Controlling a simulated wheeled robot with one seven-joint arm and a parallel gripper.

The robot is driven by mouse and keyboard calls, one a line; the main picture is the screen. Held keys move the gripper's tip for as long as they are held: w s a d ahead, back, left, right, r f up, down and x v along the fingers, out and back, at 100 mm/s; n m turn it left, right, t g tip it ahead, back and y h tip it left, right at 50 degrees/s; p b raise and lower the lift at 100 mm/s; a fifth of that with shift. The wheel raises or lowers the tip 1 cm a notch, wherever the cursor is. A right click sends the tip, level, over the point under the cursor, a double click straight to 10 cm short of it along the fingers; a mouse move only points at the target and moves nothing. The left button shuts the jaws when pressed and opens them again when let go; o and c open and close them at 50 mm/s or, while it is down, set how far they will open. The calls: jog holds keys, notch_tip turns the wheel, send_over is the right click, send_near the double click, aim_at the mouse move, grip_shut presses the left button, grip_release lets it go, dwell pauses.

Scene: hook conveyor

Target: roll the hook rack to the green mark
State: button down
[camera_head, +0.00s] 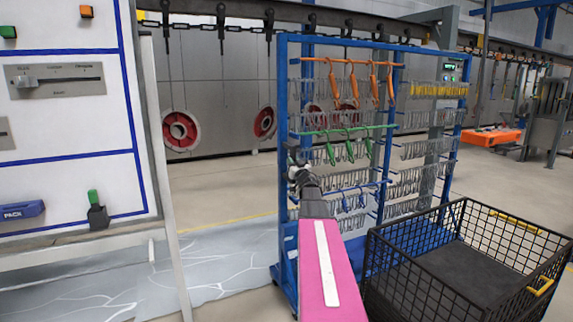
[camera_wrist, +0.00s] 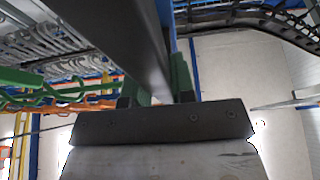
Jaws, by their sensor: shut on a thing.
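The hook rack (camera_head: 283,110) is a tall blue frame in the head view, with rows of grey hooks and some orange, green, blue and yellow ones. My gripper (camera_head: 297,172) is at the rack's left upright, about mid-height. In the wrist view its green-sided fingers (camera_wrist: 162,88) are shut on a dark bar (camera_wrist: 135,35) at the rack, beside a blue post. The grasp itself is hidden in the head view by my pink arm. I see no green mark on the floor in either view.
A black wire basket (camera_head: 400,262) with yellow handles stands at the rack's right front. A white panel (camera_head: 65,120) with blue lines stands at left. Overhead conveyor hooks (camera_head: 268,25) and red-and-grey wheels (camera_head: 181,131) hang behind. Floor between panel and rack is clear.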

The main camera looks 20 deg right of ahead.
jog(key=shift+a, duration=0.4)
jog(key=c, duration=1)
grip_release()
jog(key=shift+o, duration=0.2)
jog(key=v, duration=1)
jog(key=shift+s+f, duration=0.15)
jog(key=shift+s, duration=0.2)
